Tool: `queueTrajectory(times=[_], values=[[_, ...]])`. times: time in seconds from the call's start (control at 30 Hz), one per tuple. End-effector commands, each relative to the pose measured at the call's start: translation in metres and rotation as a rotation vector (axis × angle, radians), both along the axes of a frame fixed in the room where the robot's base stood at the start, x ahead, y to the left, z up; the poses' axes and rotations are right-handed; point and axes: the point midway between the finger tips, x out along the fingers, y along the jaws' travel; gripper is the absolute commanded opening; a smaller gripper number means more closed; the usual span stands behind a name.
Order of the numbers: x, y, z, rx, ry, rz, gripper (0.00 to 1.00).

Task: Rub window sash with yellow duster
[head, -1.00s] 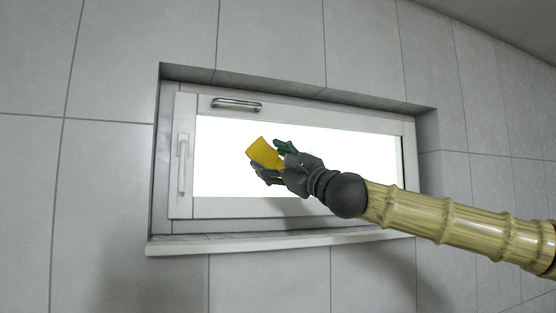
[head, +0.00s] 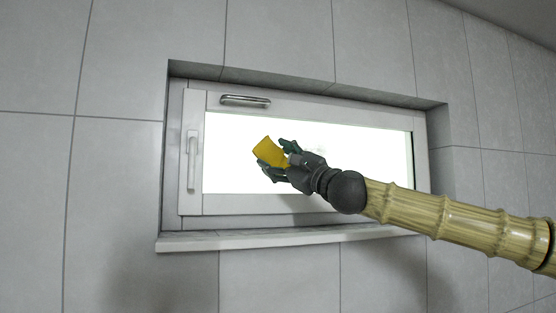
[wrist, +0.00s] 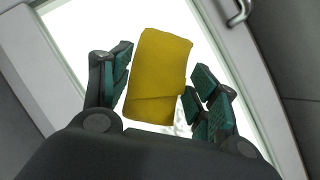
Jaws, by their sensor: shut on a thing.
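The yellow duster (head: 266,152) is held between the fingers of my gripper (head: 277,160), in front of the bright window pane. In the wrist view the duster (wrist: 160,72) stands up between the green-padded fingers of my gripper (wrist: 158,92), folded and sticking out past the tips. The window sash (head: 250,205) is a pale frame around the white pane, set in a wall recess. The gripper covers part of the pane. I cannot tell whether the duster touches the sash or the glass.
A metal handle bar (head: 245,100) is on the sash's top rail, and a lever handle (head: 191,160) is on the left of the frame. A sill (head: 290,238) juts out below. Grey tiled wall (head: 110,190) surrounds the recess.

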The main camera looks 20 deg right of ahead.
Motion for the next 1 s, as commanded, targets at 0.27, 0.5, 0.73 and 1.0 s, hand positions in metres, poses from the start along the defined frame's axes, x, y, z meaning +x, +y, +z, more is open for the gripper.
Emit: queueTrajectory(times=[0.27, 0.5, 0.73, 1.0], values=[[0.002, 0.000, 0.000, 0.000, 0.000, 0.000, 0.41], [0.006, 0.000, -0.001, 0.000, 0.000, 0.000, 0.41], [0.009, 0.000, -0.001, 0.001, 0.000, -0.001, 0.41], [0.013, 0.000, -0.001, 0.000, 0.001, -0.001, 0.41]])
